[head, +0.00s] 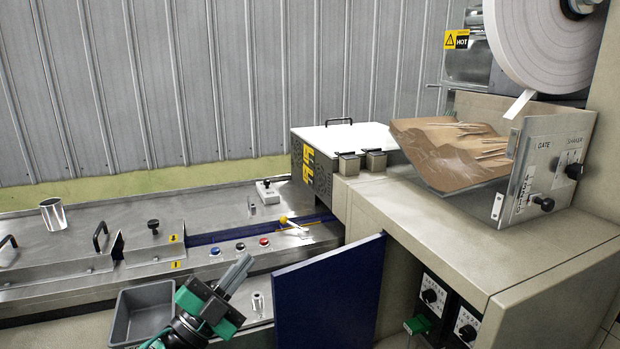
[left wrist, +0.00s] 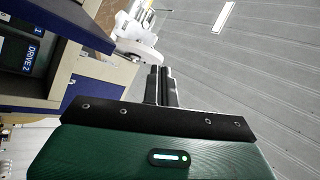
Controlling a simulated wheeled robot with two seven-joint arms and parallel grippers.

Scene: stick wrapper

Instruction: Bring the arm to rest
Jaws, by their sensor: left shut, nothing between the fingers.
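My left gripper (head: 238,272) is in the lower middle of the head view, in front of the steel machine bed. Its fingers are together with nothing between them, and they point up and to the right. The left wrist view also shows the shut fingers (left wrist: 161,84), with the machine and the grey wall beyond them. The gripper looks clear of the machine, though its exact distance from the bed edge is hard to tell. My right gripper is not in view.
An open dark blue door (head: 330,292) stands just right of the gripper. A grey bin (head: 150,312) is at its left. The steel bed (head: 120,222) carries a metal cup (head: 53,215), buttons and a yellow-ended stick (head: 284,220).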

